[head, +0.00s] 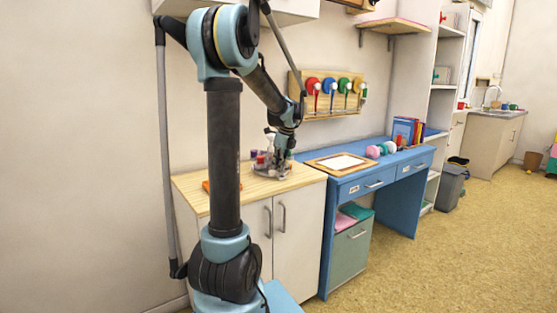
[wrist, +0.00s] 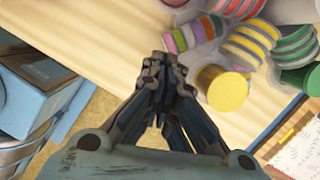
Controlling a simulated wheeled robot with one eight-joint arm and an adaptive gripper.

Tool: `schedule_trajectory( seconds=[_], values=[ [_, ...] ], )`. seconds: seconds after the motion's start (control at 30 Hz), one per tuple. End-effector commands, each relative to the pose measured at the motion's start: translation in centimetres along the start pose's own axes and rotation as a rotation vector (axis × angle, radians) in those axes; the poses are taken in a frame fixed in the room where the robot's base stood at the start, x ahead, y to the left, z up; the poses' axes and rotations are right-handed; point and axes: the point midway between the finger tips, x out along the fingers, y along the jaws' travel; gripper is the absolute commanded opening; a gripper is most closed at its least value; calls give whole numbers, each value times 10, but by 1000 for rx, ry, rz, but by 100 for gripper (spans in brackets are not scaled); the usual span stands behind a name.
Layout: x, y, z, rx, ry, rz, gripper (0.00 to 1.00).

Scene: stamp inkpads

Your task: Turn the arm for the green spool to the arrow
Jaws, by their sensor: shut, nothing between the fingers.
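In the wrist view my gripper (wrist: 162,62) is shut and empty, close to a yellow spool-like piece (wrist: 225,90). A green-ended piece (wrist: 311,80) lies at the right edge.
A round grey holder with small coloured pieces (head: 270,168) stands on the cabinet top (head: 232,188) by my gripper. The blue desk (head: 400,160) holds a framed white sheet (head: 340,162), coloured rolls (head: 374,151) and books (head: 404,130). The floor in front is clear.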

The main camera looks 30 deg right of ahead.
Motion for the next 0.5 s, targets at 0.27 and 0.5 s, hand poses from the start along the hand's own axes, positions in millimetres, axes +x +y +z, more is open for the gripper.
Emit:
schedule_trajectory(
  seconds=[0.27, 0.5],
  values=[
    [6, 1, 30, -3, 0, 1, 0],
    [6, 0, 34, -1, 0, 1, 0]
  ],
)
